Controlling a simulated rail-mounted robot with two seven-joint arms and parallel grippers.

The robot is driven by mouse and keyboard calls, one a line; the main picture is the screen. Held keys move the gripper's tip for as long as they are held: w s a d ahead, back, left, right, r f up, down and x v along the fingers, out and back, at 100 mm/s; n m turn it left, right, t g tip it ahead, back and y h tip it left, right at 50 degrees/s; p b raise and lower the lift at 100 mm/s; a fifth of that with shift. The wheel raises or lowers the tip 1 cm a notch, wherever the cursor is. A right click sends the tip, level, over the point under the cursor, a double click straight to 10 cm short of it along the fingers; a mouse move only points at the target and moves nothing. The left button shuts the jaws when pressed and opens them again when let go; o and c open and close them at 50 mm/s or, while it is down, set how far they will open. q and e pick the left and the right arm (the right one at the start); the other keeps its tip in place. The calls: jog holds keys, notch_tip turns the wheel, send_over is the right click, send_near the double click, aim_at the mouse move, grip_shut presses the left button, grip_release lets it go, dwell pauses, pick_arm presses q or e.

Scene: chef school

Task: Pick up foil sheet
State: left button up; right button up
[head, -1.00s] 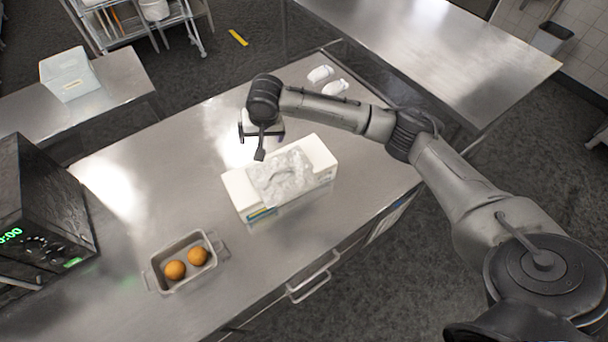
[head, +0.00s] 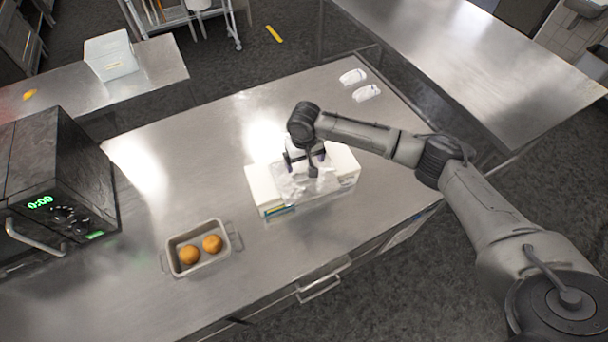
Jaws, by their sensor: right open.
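The foil sheet (head: 297,188) is a crumpled silvery piece lying on top of a white box (head: 262,187) on the steel counter. My right gripper (head: 300,168) is open, with its fingers over the foil at the top of the box. The wrist hides part of the foil, and I cannot tell whether the fingers touch it. My left gripper is out of view.
A metal pan (head: 173,258) with two round orange-brown items stands at the front left of the counter (head: 200,170). A black oven (head: 60,180) with a green display is at the left. Two white objects (head: 366,93) lie at the back right. Counter between oven and box is clear.

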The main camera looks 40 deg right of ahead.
aim_at(304, 172)
jog(key=shift+f, duration=2.85)
jog(key=c, duration=1)
jog(key=shift+r, duration=0.1)
jog(key=shift+r, duration=0.6)
notch_tip(304, 172, up, 3)
jog(key=shift+f, duration=0.1)
jog(key=s+d+r, duration=0.5)
jog(key=s+r, duration=0.2)
jog(key=s, duration=0.3)
jog(key=shift+s+d, duration=0.15)
jog(key=shift+d, duration=0.05)
